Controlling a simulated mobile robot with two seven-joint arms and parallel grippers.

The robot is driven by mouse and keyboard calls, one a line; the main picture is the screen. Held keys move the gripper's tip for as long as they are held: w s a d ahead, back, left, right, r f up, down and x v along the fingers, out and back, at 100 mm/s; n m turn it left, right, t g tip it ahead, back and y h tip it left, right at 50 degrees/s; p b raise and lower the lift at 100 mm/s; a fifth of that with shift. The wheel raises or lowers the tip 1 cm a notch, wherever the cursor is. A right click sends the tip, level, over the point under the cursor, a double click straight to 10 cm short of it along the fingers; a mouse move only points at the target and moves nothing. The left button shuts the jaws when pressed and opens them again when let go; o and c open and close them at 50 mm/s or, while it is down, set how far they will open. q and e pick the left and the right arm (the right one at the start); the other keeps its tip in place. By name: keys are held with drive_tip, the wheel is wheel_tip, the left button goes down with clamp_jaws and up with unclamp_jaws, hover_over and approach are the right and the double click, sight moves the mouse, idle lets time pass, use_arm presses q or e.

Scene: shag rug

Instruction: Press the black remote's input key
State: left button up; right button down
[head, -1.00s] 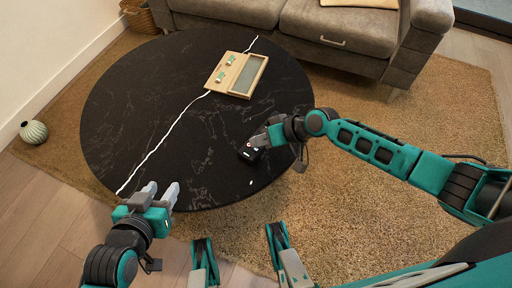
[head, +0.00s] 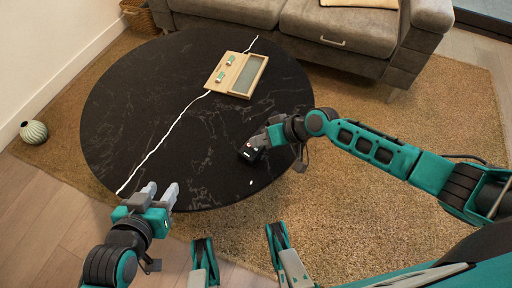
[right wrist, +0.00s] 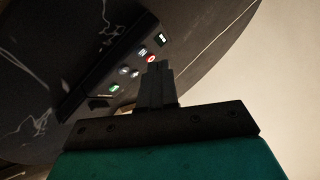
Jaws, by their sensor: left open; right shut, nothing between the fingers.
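The black remote (head: 249,153) lies on the dark round table near its right front edge. In the right wrist view the remote (right wrist: 104,52) shows several keys, among them a red-ringed one (right wrist: 151,58), a green one (right wrist: 114,88) and white ones. My right gripper (head: 262,140) is shut and empty, over the remote and partly covering it. In the right wrist view its fingertips (right wrist: 157,66) are just by the red-ringed key; I cannot tell whether they touch. My left gripper (head: 162,191) is open and empty at the table's left front edge.
The dark round table (head: 130,100) is mostly clear. A wooden tray-like box (head: 220,74) stands toward the back. A grey sofa (head: 345,38) is behind. A ribbed vase (head: 33,131) stands on the floor at left, and a basket (head: 139,17) stands at the back left.

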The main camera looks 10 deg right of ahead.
sight(259, 151)
drive_tip(key=shift+f+b, duration=0.4)
drive_tip(key=shift+f, duration=0.05)
drive_tip(key=shift+f+b, duration=0.3)
idle(0.6)
drive_tip(key=shift+r, duration=0.1)
drive_tip(key=shift+r+p, duration=0.65)
drive_tip(key=shift+p, duration=0.1)
drive_tip(key=shift+r, duration=0.15)
wheel_tip(259, 151, up, 5)
drive_tip(key=p, duration=0.4)
drive_tip(key=shift+p, duration=0.35)
drive_tip(key=shift+s, duration=0.1)
idle(1.2)
